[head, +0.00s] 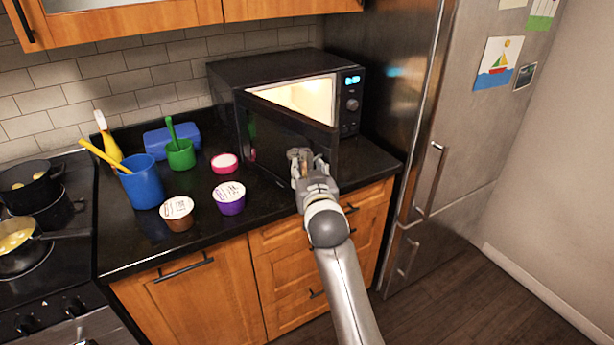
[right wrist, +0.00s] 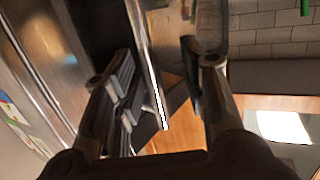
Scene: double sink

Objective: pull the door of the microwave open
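The black microwave (head: 290,66) stands on the counter against the tiled wall, its lit inside showing. Its dark door (head: 270,139) is partly open, swung out from the left side. My right gripper (head: 309,162) is at the front of the door, near its free right edge. In the right wrist view my right gripper (right wrist: 158,88) has its two fingers apart, with a thin bright upright strip between them, seemingly the door's edge or handle. Whether the fingers touch it I cannot tell. My left gripper is not in view.
A purple-cased cup (head: 230,206), a brown cup (head: 178,222) and a pink-rimmed cup (head: 224,162) stand left of the door. The steel fridge (head: 415,120) stands close on the right.

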